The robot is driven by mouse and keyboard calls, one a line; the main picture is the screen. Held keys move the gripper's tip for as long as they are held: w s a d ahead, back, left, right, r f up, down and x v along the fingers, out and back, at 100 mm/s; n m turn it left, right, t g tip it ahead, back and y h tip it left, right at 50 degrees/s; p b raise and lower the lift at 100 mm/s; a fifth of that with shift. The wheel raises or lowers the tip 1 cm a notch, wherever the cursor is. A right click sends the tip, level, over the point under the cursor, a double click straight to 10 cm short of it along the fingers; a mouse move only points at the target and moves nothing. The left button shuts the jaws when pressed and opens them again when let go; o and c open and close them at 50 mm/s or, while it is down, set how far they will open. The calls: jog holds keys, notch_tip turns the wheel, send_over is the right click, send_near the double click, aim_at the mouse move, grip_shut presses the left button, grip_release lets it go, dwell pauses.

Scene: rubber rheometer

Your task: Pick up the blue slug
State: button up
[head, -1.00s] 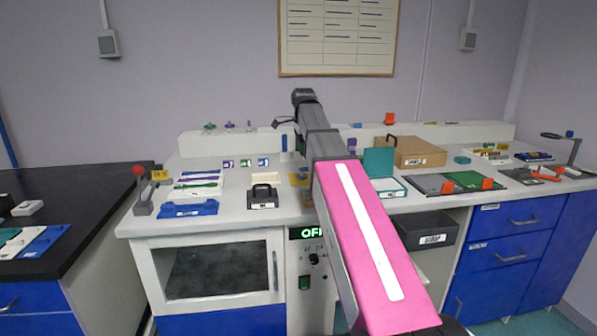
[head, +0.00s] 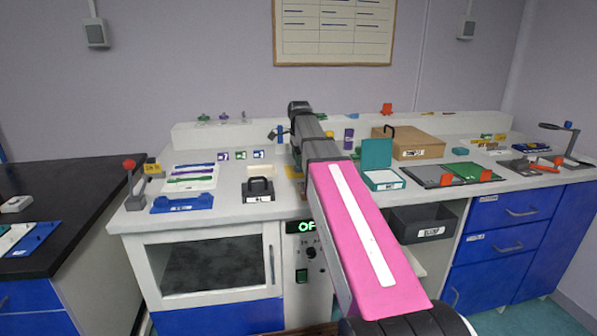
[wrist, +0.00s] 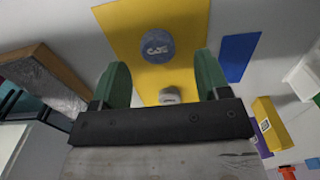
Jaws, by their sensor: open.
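My gripper (wrist: 162,64) is open in the wrist view, with a green finger at each side and nothing held between them. A smaller grey piece with a pale label (wrist: 170,96) shows between the fingers, nearer the palm. In the head view my arm reaches over the bench, and the fingers and slug cannot be made out there.
A flat blue piece (wrist: 239,57) lies right of the mat, and a yellow block (wrist: 270,124) stands farther right. A brown box (wrist: 45,75) is at left.

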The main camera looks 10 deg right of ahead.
jog(key=shift+s+f, duration=0.1)
jog(key=shift+f, duration=1.35)
jog(key=c, duration=1)
jog(key=shift+r, duration=0.2)
